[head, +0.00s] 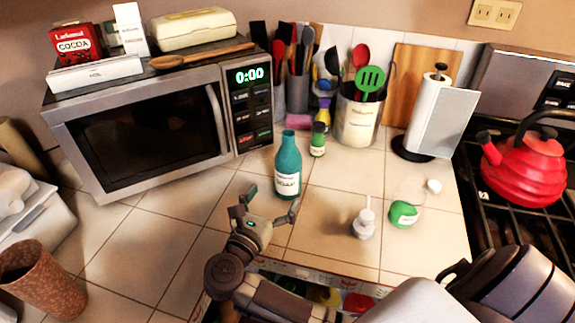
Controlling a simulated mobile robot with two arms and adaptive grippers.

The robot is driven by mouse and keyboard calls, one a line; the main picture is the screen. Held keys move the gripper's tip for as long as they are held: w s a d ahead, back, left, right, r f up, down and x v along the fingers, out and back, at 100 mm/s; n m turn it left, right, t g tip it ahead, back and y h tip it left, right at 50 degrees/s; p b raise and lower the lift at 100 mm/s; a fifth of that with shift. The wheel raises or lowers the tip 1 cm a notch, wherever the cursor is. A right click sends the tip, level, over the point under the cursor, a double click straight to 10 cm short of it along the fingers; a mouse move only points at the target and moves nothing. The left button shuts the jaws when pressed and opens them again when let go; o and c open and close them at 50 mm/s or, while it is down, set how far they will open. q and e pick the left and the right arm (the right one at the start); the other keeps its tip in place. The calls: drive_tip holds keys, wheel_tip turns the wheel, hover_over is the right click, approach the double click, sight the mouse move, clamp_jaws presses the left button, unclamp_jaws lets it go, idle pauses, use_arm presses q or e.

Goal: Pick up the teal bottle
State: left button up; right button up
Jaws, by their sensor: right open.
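The teal bottle (288,162) stands upright on the tiled counter, in front of the microwave's right side. It has a narrow neck and a white label with dark lettering. My right gripper (271,202) is open, with its fingers spread, just in front of the bottle's lower part on the near side. The right fingertip overlaps the bottle's base in the picture; I cannot tell if they touch. Nothing is held. My left gripper is not in view.
The microwave (150,130) stands behind, with boxes and a wooden spoon on top. A small green-labelled bottle (318,140) is close behind the teal one. A white pump dispenser (364,222) and green bottle (403,213) stand right. Below, an open drawer shows.

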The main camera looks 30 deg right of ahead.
sight(283, 182)
drive_tip(key=x, duration=0.2)
drive_tip(key=shift+w+d, duration=0.25)
drive_tip(key=shift+w+d+f, duration=0.1)
drive_tip(key=shift+w+d, duration=0.1)
drive_tip(key=d+p, duration=0.1)
drive_tip(key=w+d+r+p, duration=0.1)
drive_tip(key=shift+w+d, duration=0.15)
drive_tip(key=shift+d, duration=0.2)
drive_tip(key=shift+w+d+f+p, duration=0.2)
drive_tip(key=shift+w+d, duration=0.1)
drive_tip(key=shift+d, duration=0.15)
drive_tip(key=shift+w+d+f+p, duration=0.2)
drive_tip(key=shift+w+d, duration=0.05)
drive_tip(key=shift+d, duration=0.15)
drive_tip(key=shift+w+d, duration=0.1)
drive_tip(key=shift+c, duration=1.1)
drive_tip(key=c, duration=1.6)
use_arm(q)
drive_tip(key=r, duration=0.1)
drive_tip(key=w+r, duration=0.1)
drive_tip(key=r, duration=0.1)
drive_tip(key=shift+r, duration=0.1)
use_arm(e)
clamp_jaws()
